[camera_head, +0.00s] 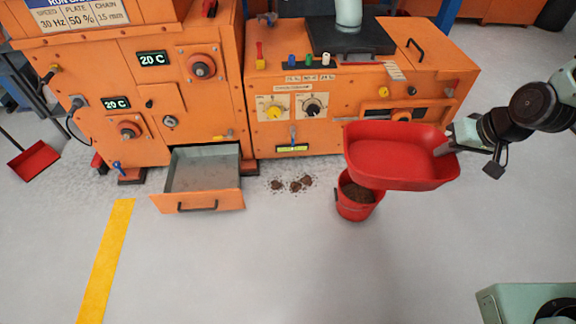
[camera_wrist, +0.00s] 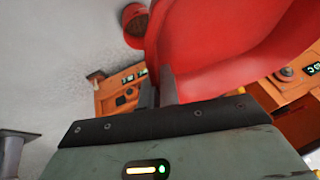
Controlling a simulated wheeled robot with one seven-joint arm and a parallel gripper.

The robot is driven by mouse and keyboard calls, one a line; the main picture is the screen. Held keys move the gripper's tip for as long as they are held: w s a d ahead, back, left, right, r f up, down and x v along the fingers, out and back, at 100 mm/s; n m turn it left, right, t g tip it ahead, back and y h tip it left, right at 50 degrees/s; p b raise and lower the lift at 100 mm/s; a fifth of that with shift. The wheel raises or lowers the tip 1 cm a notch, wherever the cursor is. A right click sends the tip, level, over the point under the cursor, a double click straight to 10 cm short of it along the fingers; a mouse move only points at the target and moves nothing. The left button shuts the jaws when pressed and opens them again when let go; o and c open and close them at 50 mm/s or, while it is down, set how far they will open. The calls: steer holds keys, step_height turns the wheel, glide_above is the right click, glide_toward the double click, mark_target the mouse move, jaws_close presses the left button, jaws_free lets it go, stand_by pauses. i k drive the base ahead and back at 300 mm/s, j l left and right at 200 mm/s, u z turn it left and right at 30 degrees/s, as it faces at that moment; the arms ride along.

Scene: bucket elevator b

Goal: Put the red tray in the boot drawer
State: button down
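The red tray (camera_head: 400,158) is in the air at the right of the head view, above and in front of the red bucket. My gripper (camera_head: 447,148) is at the tray's right end, shut on its rim. In the wrist view my gripper (camera_wrist: 162,88) has its dark fingers on the wall of the red tray (camera_wrist: 215,45), which fills the upper right. The boot drawer (camera_head: 197,200) is pulled out low on the left orange machine, with a grey inside and a dark handle. The tray is to the right of the drawer and apart from it.
A red bucket (camera_head: 352,209) with brown material stands on the floor under the tray's left part. Small brown clumps (camera_head: 292,184) lie between drawer and bucket. A red dustpan (camera_head: 35,160) is at far left. A yellow floor line (camera_head: 105,262) runs left of the drawer. Front floor is clear.

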mark_target(206, 175)
steer(key=i+j+u, duration=0.2)
steer(key=u, duration=0.25)
steer(key=i+j+u, duration=0.2)
steer(key=u, duration=0.25)
steer(key=i+u, duration=0.55)
steer(key=i, duration=0.5)
